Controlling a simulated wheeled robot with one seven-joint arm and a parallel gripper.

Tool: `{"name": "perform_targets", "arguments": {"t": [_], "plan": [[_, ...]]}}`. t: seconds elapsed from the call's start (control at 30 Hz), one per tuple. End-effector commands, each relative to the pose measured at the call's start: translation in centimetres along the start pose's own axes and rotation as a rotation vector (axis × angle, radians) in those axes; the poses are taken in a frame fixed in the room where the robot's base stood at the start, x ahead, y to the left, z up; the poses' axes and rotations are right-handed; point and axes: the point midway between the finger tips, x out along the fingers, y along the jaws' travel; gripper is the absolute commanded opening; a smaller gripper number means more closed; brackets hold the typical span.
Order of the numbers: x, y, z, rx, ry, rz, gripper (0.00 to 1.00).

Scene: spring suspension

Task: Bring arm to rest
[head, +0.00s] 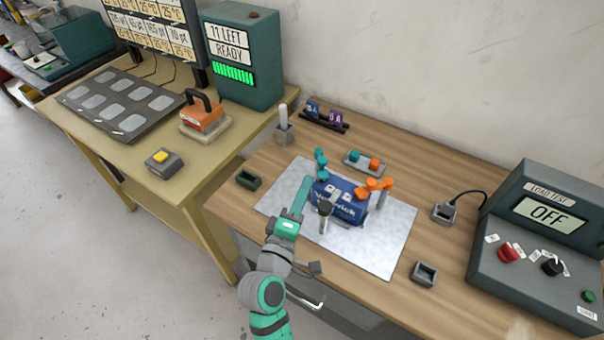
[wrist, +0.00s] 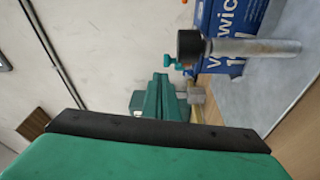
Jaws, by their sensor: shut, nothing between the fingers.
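My gripper (head: 304,184) is shut and empty. In the head view my teal and grey arm reaches up from the bottom, and the gripper is at the left side of the grey mat (head: 393,243). The blue box (head: 343,205) with white lettering stands on the mat to its right, with a teal part and an orange part at its top. A silver cylinder with a black top (head: 324,215) stands in front of the box; it also shows in the wrist view (wrist: 245,47). The green hand body with a dark edge fills the bottom of the wrist view.
A small green tray (head: 248,180) lies left of the mat and a grey one (head: 424,273) to its right. A load test console (head: 540,245) reading OFF stands at the right. A yellow bench (head: 135,145) adjoins at the left. The floor (head: 90,260) at lower left is clear.

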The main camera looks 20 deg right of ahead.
Motion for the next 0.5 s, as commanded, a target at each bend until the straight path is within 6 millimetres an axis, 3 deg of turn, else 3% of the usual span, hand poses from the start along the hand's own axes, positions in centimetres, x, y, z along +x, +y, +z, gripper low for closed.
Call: {"name": "perform_targets", "arguments": {"t": [0.2,0.5], "plan": [[-1.7,0.2,1.4,0.0,0.0,-0.001,0.0],[-2.1,0.3,1.6,0.0,0.001,0.0,0.0]]}}
